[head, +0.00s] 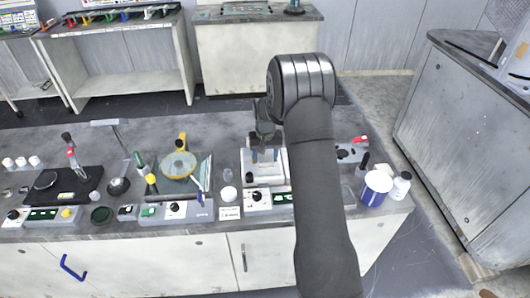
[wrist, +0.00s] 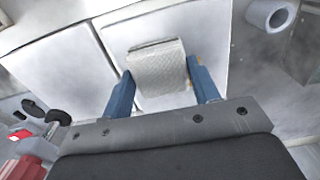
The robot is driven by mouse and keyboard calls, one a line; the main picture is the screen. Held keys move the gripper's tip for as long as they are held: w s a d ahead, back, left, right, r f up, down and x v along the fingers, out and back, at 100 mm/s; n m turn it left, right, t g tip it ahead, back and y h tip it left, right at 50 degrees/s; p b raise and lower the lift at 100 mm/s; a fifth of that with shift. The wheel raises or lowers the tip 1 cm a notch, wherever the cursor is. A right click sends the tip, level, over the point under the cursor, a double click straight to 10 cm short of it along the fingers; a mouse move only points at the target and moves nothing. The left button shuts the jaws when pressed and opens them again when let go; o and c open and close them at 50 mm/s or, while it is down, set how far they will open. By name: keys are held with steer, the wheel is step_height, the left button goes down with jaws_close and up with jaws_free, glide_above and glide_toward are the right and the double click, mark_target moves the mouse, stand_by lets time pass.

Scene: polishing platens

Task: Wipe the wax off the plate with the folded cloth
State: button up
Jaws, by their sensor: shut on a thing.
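My gripper (head: 265,155) points down over a white hotplate-like unit (head: 246,165) near the middle of the bench in the head view. In the wrist view, the blue fingers of my gripper (wrist: 161,82) are shut on the folded cloth (wrist: 160,70), a pale, woven, layered pad. The cloth hangs between the fingers in front of flat white surfaces (wrist: 65,70). I cannot tell whether it touches them. No wax can be made out, and my arm and gripper hide part of the unit.
A blue-and-white tub (head: 376,188) and a white bottle (head: 400,186) stand at the bench's right end. The bench's back strip (head: 215,125) is mostly clear.

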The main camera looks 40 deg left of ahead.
steer(key=w+a, duration=0.3)
steer(key=shift+w+a, duration=0.25)
steer(key=shift+w, duration=0.05)
steer(key=shift+s+d, duration=1.85)
steer(key=shift+s, duration=0.05)
steer(key=shift+w+a, duration=1.9)
steer(key=shift+s+a, duration=1.1)
steer(key=shift+s, duration=0.05)
steer(key=shift+s+d, duration=1.85)
steer(key=shift+w+a, duration=1.9)
step_height(320, 180, up, 8)
steer(key=shift+r, duration=0.15)
